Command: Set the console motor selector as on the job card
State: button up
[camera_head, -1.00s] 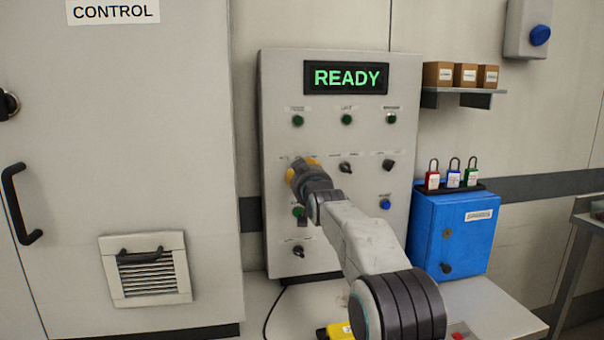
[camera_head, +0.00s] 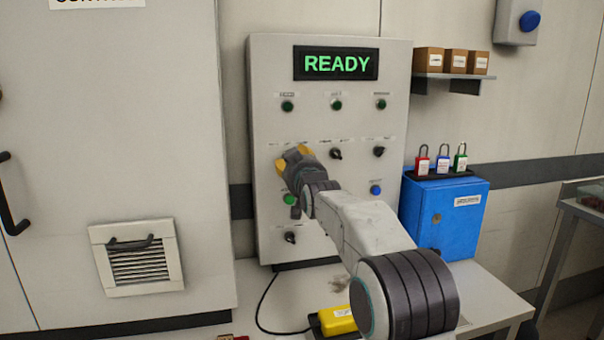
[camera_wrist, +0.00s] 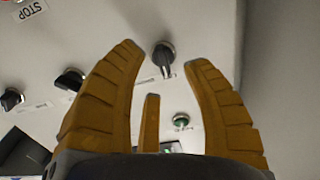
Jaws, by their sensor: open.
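The grey console (camera_head: 330,215) stands upright with a green READY on its display (camera_head: 336,64). My gripper (camera_head: 291,158) is at the left end of its row of black selector knobs and hides the leftmost one. In the wrist view my gripper (camera_wrist: 160,57) is open, its yellow fingers on either side of a black knob (camera_wrist: 164,58) near the tips; contact cannot be told. Two more knobs show there, the middle knob (camera_wrist: 70,80) and the far knob (camera_wrist: 12,99). The knob labels are too small to read. No job card can be made out.
Green lamps (camera_head: 336,104) line the console top; a blue button (camera_head: 376,189) and a lower knob (camera_head: 290,237) sit below. A blue box (camera_head: 445,220) with padlocks is at right. A yellow object (camera_head: 337,320) and a cable lie on the bench (camera_head: 480,295).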

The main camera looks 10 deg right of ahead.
jog(key=s, duration=0.9)
dwell(0.6)
jog(key=s+f+g+p, duration=0.2)
jog(key=s+g+p, duration=0.5)
jog(key=s, duration=1.4)
jog(key=s+f+g+p, duration=0.3)
jog(key=s+g+p, duration=0.4)
jog(key=s+p, duration=0.7)
jog(key=s, duration=0.6)
jog(key=shift+s+a+f+g, duration=0.2)
jog(key=shift+s+g, duration=0.1)
jog(key=shift+s, duration=0.05)
jog(key=shift+o, duration=0.2)
